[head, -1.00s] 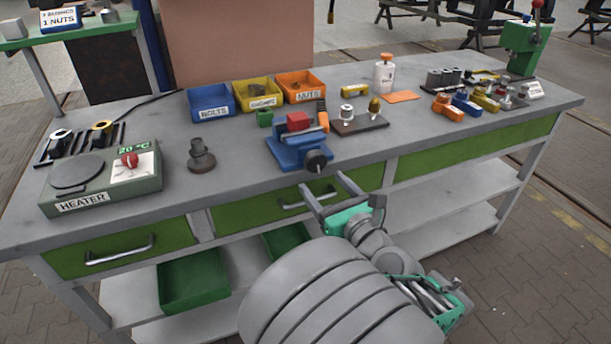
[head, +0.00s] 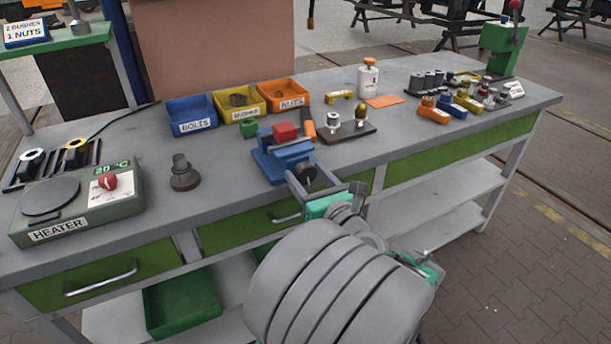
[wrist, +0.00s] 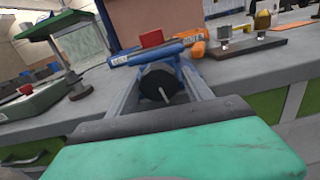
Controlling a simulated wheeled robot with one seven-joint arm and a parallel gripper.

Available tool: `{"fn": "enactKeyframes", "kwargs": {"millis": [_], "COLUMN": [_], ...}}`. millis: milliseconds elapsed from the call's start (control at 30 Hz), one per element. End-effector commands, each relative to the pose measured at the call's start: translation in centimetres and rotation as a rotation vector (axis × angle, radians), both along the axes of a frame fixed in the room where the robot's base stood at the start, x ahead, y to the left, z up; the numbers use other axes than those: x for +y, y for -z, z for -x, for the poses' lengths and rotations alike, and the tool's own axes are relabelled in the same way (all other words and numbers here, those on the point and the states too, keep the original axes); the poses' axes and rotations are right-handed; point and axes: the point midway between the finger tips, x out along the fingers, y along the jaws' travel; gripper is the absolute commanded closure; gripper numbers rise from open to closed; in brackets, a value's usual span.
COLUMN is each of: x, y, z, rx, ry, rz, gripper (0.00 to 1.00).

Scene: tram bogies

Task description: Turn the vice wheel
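The blue vice (head: 280,157) stands at the front edge of the bench, with a red block (head: 285,132) in its jaws. Its dark round wheel (head: 306,173) faces me. It also shows in the wrist view as a black wheel (wrist: 158,82) with a pale pin sticking out. My gripper (head: 308,190) is open, its two grey fingers pointing at the vice. In the wrist view the fingers (wrist: 158,92) lie left and right of the wheel. I cannot tell whether they touch it.
A heater (head: 75,205) and a dark stepped part (head: 183,172) stand left on the bench. Blue (head: 190,115), yellow (head: 240,98) and orange (head: 289,93) bins stand behind the vice. A dark plate with small parts (head: 345,130) is to its right. Drawer handles jut from the front.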

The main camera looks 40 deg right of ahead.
Motion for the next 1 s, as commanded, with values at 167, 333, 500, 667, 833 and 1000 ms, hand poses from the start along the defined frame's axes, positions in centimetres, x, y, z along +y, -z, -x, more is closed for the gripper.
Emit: {"fn": "enactKeyframes", "kwargs": {"millis": [167,333,500,667,833,1000], "x": [0.10,0.11,0.10,0.10,0.08,0.07], "y": [0.01,0.00,0.00,0.00,-0.02,-0.09], "z": [-0.06,-0.11,-0.11,-0.10,-0.10,-0.08], "rx": [0.000,0.001,0.001,0.001,0.005,0.019], "ry": [-0.002,-0.004,-0.004,-0.004,-0.004,-0.003], "rz": [0.001,0.001,0.001,0.001,0.014,0.064], "gripper": [0.57,0.70,0.84,0.93,0.93,0.93]}}
